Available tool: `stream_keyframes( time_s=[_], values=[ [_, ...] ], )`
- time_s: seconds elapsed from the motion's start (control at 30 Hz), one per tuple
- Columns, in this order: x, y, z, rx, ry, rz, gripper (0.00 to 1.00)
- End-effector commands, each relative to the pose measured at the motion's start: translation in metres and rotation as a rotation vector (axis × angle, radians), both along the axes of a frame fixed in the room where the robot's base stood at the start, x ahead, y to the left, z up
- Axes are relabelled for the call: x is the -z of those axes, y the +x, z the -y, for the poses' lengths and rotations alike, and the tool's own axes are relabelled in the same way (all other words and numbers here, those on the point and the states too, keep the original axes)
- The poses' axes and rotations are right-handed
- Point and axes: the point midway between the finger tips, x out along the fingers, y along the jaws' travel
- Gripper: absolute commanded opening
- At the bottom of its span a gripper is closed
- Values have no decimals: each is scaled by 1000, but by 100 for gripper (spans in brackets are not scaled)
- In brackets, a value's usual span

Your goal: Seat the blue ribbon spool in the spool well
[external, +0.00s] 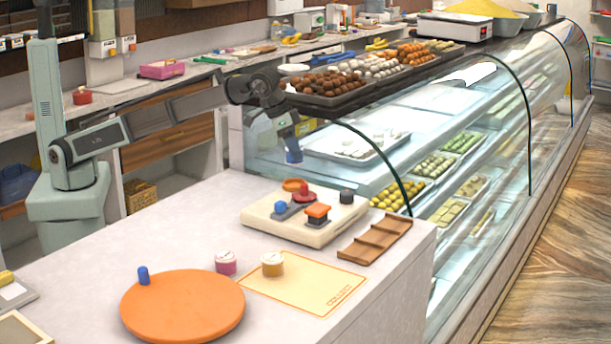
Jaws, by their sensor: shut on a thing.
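My gripper (290,146) points down above the cream fixture board (327,232), near the glass counter. It is shut on a small blue piece (294,157), which looks like the blue ribbon spool and hangs clear above the board. The board carries an orange round piece (295,185), a red knob-like piece (304,193), a blue knob (280,207), an orange-topped block (317,212) and a black cylinder (347,196). I cannot tell which feature is the spool well.
A brown slotted rack (375,241) lies right of the board. A pink jar (226,263) and an amber jar (272,264) stand near a yellow mat (318,288). The curved glass display case (470,120) rises behind. The counter left of the board is clear.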

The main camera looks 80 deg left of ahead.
Motion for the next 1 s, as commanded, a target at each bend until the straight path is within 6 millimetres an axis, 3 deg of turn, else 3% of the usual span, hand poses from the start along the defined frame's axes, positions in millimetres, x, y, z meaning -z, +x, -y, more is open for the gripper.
stream_keyframes(
  time_s=[0.27,0.8,1.0],
  values=[
    [8,0,0,-11,1,0,22],
    [51,0,0,-10,0,0,22],
    [58,0,0,-10,0,0,22]
  ],
)
